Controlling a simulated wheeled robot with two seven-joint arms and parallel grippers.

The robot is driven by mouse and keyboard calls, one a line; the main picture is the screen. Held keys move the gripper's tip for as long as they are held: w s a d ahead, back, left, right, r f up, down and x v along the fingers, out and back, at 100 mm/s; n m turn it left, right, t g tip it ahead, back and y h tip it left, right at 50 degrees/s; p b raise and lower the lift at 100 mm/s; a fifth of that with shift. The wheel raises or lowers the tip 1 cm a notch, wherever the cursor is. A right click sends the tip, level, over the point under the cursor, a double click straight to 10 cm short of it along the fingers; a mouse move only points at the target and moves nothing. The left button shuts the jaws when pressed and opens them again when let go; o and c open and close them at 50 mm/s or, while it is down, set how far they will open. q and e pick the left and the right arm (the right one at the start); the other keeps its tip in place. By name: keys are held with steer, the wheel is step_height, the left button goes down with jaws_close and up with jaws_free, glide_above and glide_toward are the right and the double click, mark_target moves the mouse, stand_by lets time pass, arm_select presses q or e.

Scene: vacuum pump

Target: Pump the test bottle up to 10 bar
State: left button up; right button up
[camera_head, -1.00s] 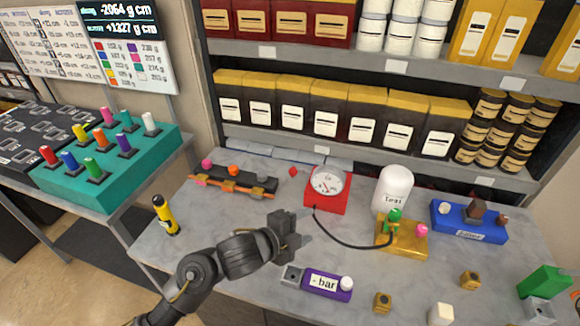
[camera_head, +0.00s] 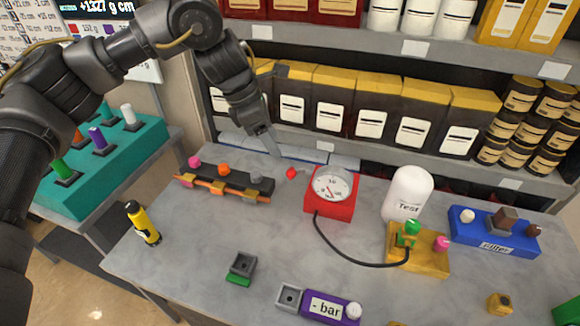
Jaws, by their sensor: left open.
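The white test bottle (camera_head: 407,193) stands upright behind a yellow block (camera_head: 417,260) with a green knob (camera_head: 411,228) and a pink knob (camera_head: 441,243). A red pressure gauge (camera_head: 331,192) with a round white dial stands left of it; a black hose (camera_head: 345,257) runs from it to the yellow block. The dial reading is too small to tell. A purple "- bar" block (camera_head: 325,308) lies at the front. My left gripper (camera_head: 270,144) is open, pointing down above the table's back edge, near a small red ball (camera_head: 291,173). My right gripper is out of view.
A dark rack (camera_head: 225,184) with coloured knobs lies at the back left. A yellow flashlight (camera_head: 143,224), a grey-and-green block (camera_head: 241,268) and a blue "Filter" block (camera_head: 488,234) are on the table (camera_head: 180,270). Shelves (camera_head: 380,155) rise close behind my gripper.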

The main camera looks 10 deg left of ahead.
mark_target(288, 169)
arm_select(q)
steer(key=shift+a, duration=0.15)
steer(key=p+x, duration=0.2)
steer(key=x, duration=0.8)
steer(key=shift+f, duration=0.35)
